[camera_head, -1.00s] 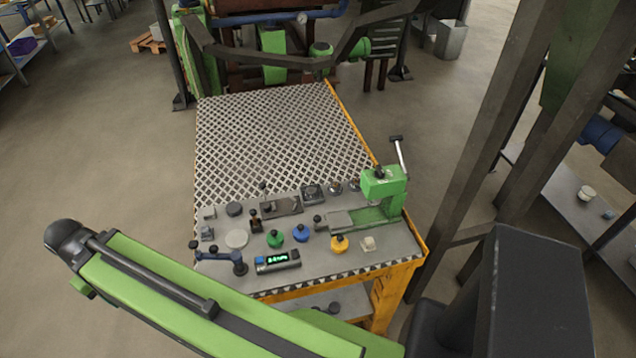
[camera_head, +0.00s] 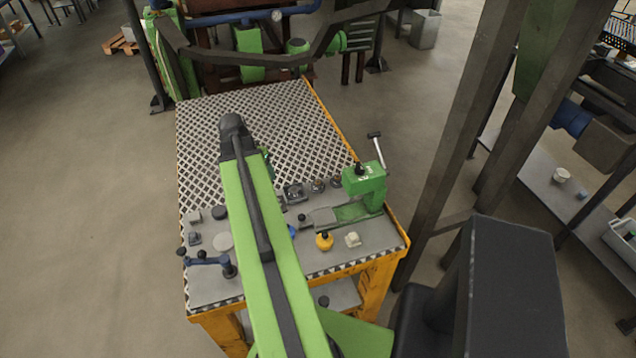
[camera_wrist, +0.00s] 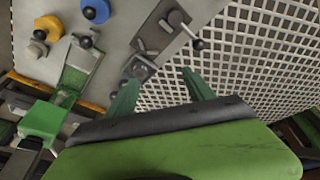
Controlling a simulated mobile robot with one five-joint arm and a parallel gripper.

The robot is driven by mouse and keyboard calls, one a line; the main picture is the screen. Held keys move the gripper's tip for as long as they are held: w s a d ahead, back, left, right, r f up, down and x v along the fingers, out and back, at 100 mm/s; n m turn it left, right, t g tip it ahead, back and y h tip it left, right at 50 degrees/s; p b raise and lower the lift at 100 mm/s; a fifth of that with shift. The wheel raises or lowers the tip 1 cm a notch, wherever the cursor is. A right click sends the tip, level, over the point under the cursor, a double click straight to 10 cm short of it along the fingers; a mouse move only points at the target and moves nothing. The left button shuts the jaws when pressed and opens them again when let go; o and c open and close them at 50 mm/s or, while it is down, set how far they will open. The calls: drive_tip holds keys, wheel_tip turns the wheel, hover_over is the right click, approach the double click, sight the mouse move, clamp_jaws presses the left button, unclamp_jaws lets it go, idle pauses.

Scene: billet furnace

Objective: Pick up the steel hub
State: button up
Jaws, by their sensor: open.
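Small round metal parts (camera_head: 317,185) sit at the back of the grey work surface, just left of the green press (camera_head: 364,182). One may be the steel hub, but I cannot tell which. In the wrist view, a square metal block with a round knob (camera_wrist: 140,68) lies just beyond the left finger, which partly covers small parts nearby. My gripper (camera_wrist: 159,76) is open, its two green fingers apart with only table surface and mesh between them. It is above the table, apart from the parts.
The mesh-topped table (camera_head: 205,120) has a clear patterned area at the back. A yellow-based knob (camera_head: 324,241), a white block (camera_head: 353,239) and a blue tool (camera_head: 208,260) stand near the front. The press lever (camera_head: 377,150) sticks up. Dark posts (camera_head: 455,150) rise at the right.

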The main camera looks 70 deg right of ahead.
sight(317, 182)
drive_tip(key=s+d+r+m+g, duration=0.15)
drive_tip(key=s+d+m, duration=0.25)
drive_tip(key=s+d, duration=0.65)
drive_tip(key=shift+t+h, duration=0.25)
drive_tip(key=shift+h, duration=0.05)
drive_tip(key=b+x, duration=0.5)
drive_tip(key=a+b+x, duration=0.1)
drive_tip(key=b+x, duration=0.4)
drive_tip(key=x, duration=0.1)
drive_tip(key=s+b+x, duration=0.1)
drive_tip(key=b+x, duration=0.5)
drive_tip(key=shift+s+a+f, duration=0.15)
drive_tip(key=shift+a+f, duration=0.05)
drive_tip(key=shift+f, duration=0.2)
drive_tip(key=shift+r, duration=0.15)
clamp_jaws()
